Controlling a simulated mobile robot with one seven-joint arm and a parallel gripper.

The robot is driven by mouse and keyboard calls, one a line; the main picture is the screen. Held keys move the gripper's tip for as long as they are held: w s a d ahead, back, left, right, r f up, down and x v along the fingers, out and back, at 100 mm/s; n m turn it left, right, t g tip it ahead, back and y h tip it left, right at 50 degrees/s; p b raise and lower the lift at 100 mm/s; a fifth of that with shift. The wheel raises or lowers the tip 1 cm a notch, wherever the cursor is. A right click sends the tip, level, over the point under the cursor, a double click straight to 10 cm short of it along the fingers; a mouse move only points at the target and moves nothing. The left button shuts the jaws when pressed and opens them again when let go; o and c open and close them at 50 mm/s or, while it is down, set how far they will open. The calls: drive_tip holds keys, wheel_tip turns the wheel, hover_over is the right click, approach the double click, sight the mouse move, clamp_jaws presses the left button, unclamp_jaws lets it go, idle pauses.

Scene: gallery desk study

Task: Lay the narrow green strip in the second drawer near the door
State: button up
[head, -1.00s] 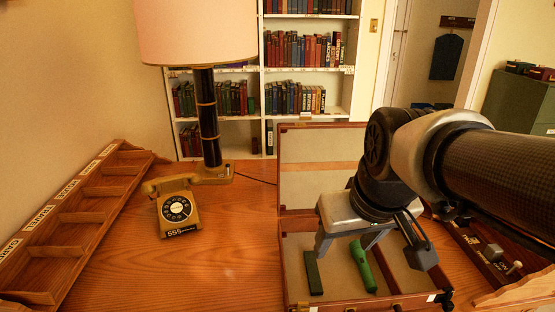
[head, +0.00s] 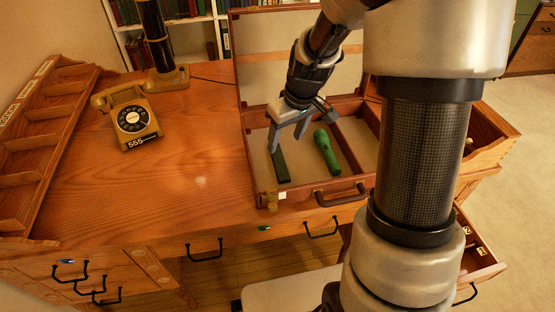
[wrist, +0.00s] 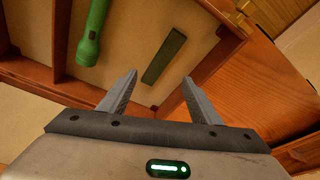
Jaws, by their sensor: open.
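The narrow dark green strip (head: 279,166) lies in the left part of an open brown case (head: 263,199) on the desk. It also shows in the wrist view (wrist: 164,57), ahead of the fingers. My gripper (head: 287,143) is open and empty, pointing down over the case by the strip. At the lower right a pulled-out drawer (head: 486,271) is partly hidden behind my arm. I cannot tell whether it is the second one.
A green flashlight (head: 326,152) lies right of the strip in the case. The case's raised lid (head: 290,62) stands behind. A yellow phone (head: 133,118), a lamp (head: 158,45) and a wooden rack (head: 45,150) are on the left.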

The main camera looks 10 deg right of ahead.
hover_over(279, 161)
drive_tip(key=s, duration=0.1)
drive_tip(key=f, duration=0.2)
drive_tip(key=d+f, duration=0.1)
drive_tip(key=f, duration=0.1)
drive_tip(key=shift+s+f+b, duration=0.1)
drive_tip(key=shift+s+b, duration=0.1)
drive_tip(key=shift+b, duration=0.1)
drive_tip(key=x, duration=0.2)
drive_tip(key=b+x, duration=0.1)
drive_tip(key=x, duration=0.2)
drive_tip(key=shift+s+f, duration=0.2)
clamp_jaws()
drive_tip(key=shift+r, duration=0.1)
drive_tip(key=s+r+m+p, duration=0.2)
drive_tip(key=s+r+p, duration=0.1)
drive_tip(key=r+p, duration=0.6)
drive_tip(key=s+r+m+h+p, duration=0.1)
drive_tip(key=s+r+p, duration=0.3)
drive_tip(key=r+p, duration=0.5)
wheel_tip(279, 161, up, 3)
drive_tip(key=shift+a+r+m+p, duration=0.15)
drive_tip(key=shift+m+p, duration=0.25)
drive_tip(key=shift+m, duration=0.4)
drive_tip(key=shift+s, duration=0.15)
